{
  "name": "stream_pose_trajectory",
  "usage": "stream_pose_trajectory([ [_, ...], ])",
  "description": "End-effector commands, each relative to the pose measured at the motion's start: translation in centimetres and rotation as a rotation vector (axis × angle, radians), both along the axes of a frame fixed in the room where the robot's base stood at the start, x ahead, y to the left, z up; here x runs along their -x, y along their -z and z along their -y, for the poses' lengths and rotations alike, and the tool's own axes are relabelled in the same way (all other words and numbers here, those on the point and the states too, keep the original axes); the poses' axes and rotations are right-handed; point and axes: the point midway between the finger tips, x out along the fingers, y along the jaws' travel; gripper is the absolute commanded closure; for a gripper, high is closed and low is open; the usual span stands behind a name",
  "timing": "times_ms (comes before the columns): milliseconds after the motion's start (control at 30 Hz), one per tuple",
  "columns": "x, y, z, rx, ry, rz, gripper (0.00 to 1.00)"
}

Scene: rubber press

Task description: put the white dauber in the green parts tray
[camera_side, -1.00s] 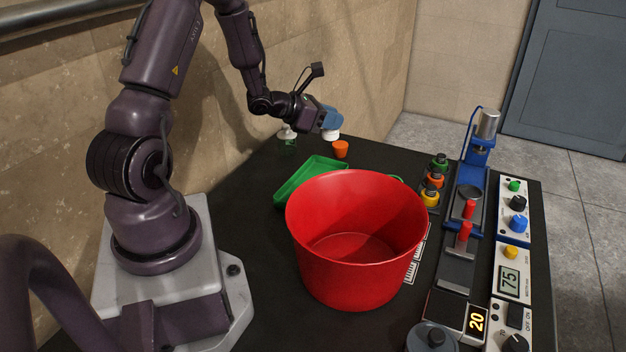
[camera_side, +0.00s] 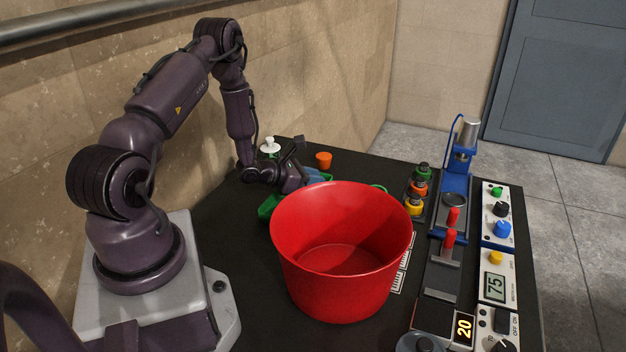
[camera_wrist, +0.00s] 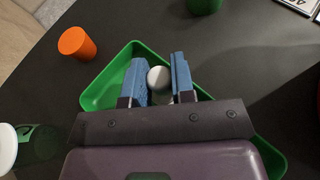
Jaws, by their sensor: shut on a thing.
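My gripper (camera_wrist: 161,68), with blue finger pads, is shut on the white dauber (camera_wrist: 158,79), whose rounded white end shows between the fingers in the wrist view. The green parts tray (camera_wrist: 110,78) lies beneath the fingers there, and the dauber appears over its inside. I cannot tell whether the dauber touches the tray floor. In the side view my gripper (camera_side: 314,177) is low behind the red bucket. That bucket hides most of the tray, leaving a green corner (camera_side: 267,208) in sight, and the dauber cannot be seen there.
The large red bucket (camera_side: 342,240) stands directly in front of the tray. An orange cup (camera_side: 323,159) stands behind my gripper. A white-topped green container (camera_side: 270,147) is near the wall. The blue press (camera_side: 455,190) and control panels (camera_side: 497,270) fill the right side.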

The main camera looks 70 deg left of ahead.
Motion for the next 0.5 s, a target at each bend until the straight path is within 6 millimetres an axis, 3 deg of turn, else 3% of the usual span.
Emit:
stream_pose_trajectory([
  [433, -0.01, 0.62, -0.04, -0.001, 0.0, 0.001, 1.0],
  [467, 0.0, 0.62, -0.04, -0.001, 0.0, 0.0, 0.72],
  [500, 0.01, 0.63, -0.02, -0.001, 0.0, -0.001, 0.63],
])
